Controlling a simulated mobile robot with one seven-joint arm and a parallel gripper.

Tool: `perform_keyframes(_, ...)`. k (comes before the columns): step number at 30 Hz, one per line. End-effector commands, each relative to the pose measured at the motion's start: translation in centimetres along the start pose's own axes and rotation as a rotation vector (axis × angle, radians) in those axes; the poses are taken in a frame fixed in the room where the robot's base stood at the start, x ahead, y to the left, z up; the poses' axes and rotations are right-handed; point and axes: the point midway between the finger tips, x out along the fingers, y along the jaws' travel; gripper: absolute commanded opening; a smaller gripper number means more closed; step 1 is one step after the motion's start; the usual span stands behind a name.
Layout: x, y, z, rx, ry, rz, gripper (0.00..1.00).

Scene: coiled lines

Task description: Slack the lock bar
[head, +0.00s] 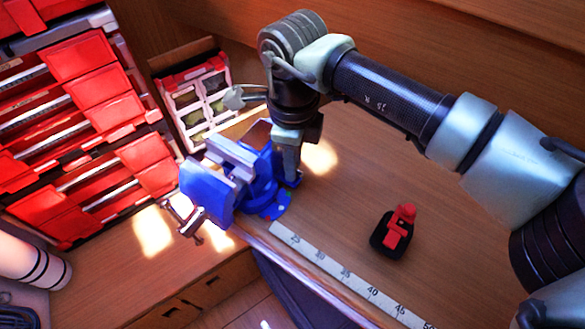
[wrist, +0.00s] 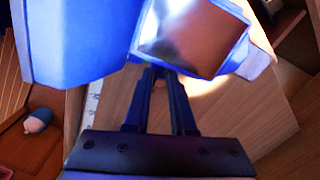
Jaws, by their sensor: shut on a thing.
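A blue vise (head: 232,175) with a silver jaw top and anvil stands on the wooden bench, at the left of centre in the head view. Its silver screw handle (head: 184,215) hangs at the front left. My gripper (head: 290,178) points down against the vise's right side, low by its swivel base (head: 272,208). In the wrist view the vise (wrist: 85,40) fills the top, and the fingers of my gripper (wrist: 160,72) reach under it, close together. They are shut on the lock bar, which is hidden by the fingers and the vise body.
A black and red battery-like block (head: 397,232) lies right of the vise. A white ruler strip (head: 345,275) runs along the bench edge. Red drawers (head: 85,130) stand at the left and a small red-white organizer (head: 197,95) behind the vise.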

Motion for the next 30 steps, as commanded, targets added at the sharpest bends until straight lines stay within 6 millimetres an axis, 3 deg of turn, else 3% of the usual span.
perform_keyframes(13, 0.1, 0.5, 0.0, -0.093, 0.005, 0.014, 0.0)
perform_keyframes(14, 0.1, 0.5, 0.0, -0.093, 0.005, 0.014, 0.29)
perform_keyframes(18, 0.1, 0.4, 0.0, -0.091, 0.003, 0.012, 0.51)
perform_keyframes(30, -0.8, 0.1, 0.0, -0.086, 0.002, 0.003, 0.51)
